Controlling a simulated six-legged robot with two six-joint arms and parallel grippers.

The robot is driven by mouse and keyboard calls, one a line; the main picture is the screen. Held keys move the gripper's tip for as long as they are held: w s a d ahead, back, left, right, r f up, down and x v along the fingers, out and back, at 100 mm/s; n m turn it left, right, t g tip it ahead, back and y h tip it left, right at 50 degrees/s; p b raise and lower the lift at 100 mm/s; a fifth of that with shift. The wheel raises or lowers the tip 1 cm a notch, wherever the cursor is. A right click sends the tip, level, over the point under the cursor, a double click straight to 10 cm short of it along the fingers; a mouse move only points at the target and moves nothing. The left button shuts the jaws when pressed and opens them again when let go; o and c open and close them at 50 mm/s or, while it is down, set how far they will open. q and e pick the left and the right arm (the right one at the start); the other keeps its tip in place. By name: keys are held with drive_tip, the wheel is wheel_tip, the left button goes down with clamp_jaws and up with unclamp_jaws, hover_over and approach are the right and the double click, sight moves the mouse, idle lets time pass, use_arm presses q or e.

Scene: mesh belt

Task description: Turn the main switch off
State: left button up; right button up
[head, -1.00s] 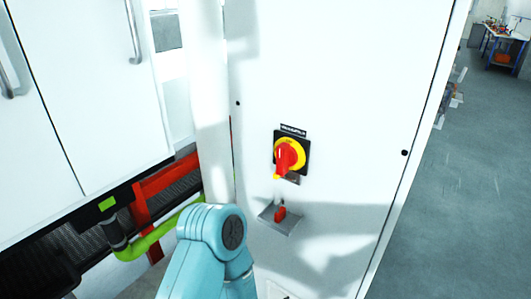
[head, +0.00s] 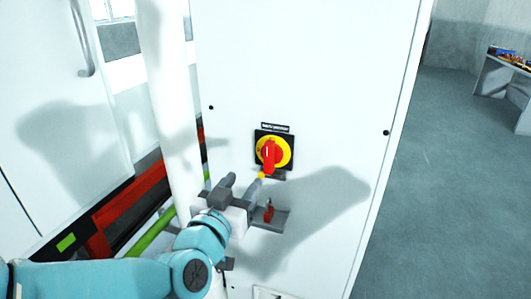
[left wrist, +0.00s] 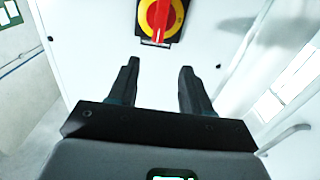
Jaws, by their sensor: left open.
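The main switch (head: 270,153) is a red rotary handle on a yellow disc with a black square plate, mounted on a white cabinet (head: 300,60). Its red handle points down, close to upright, in the head view. It also shows at the top of the left wrist view (left wrist: 160,17). My left gripper (head: 247,183) is just below and left of the switch, apart from the handle. In the left wrist view its two dark fingers (left wrist: 158,75) are spread with nothing between them. My right gripper is in neither view.
A white post (head: 170,100) stands at left. Red and green machine rails (head: 125,210) run behind my arm. Open floor (head: 450,170) lies right.

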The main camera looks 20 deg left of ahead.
sight(267, 151)
use_arm(q)
drive_tip(key=w+p, duration=0.1)
drive_tip(key=w, duration=0.7)
drive_tip(key=w+p, duration=0.1)
drive_tip(key=w, duration=0.4)
drive_tip(key=shift+d+p, duration=0.35)
drive_tip(key=shift+d, duration=0.05)
drive_tip(key=shift+w+f, duration=0.1)
drive_tip(key=shift+w, duration=0.5)
clamp_jaws()
